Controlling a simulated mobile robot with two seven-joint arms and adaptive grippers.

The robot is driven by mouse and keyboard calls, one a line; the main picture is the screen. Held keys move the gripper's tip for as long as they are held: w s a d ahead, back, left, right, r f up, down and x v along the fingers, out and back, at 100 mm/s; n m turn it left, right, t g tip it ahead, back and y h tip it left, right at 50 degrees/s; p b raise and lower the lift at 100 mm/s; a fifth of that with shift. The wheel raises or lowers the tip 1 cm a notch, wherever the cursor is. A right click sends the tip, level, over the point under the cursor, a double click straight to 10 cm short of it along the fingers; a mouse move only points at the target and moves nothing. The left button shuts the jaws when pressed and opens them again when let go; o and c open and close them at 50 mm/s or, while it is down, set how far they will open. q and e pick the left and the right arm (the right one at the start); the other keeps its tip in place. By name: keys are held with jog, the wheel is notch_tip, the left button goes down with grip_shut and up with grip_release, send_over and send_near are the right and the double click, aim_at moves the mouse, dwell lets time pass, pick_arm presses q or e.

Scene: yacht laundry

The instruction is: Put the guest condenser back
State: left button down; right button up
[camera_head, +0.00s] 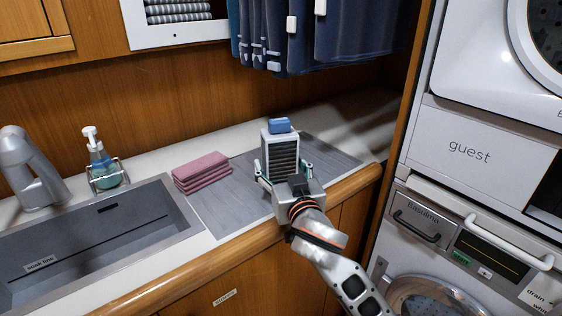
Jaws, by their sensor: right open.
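The condenser (281,152), a pale block with a dark finned face, stands upright on the grey mat on the counter. A small blue piece (280,125) shows at its top; I cannot tell whether it is part of it. My right gripper (284,171) is open, with one finger on each side of the condenser's lower part. Whether the fingers touch it is unclear, and the gripper hides its base. The white panel marked "guest" (470,152) is on the machine stack at right, with a dark opening (547,195) at its right. My left gripper is not in view.
Folded pink cloths (202,172) lie left of the condenser on the grey mat (225,198). A soap bottle (100,160) stands by the sink (90,245). Dark blue clothes (350,35) hang above the counter. A white handle bar (508,240) juts out below the guest panel.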

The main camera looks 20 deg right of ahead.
jog(key=shift+s+r, duration=0.1)
jog(key=shift+s, duration=0.05)
jog(key=shift+s+r, duration=0.1)
jog(key=shift+s, duration=0.15)
jog(key=shift+s+r+p, duration=0.15)
jog(key=shift+s+p, duration=0.2)
jog(key=shift+s, duration=0.55)
jog(key=o, duration=0.5)
jog(key=shift+o, duration=0.2)
jog(key=shift+s, duration=0.1)
jog(key=shift+s+p, duration=0.3)
jog(key=shift+s, duration=0.6)
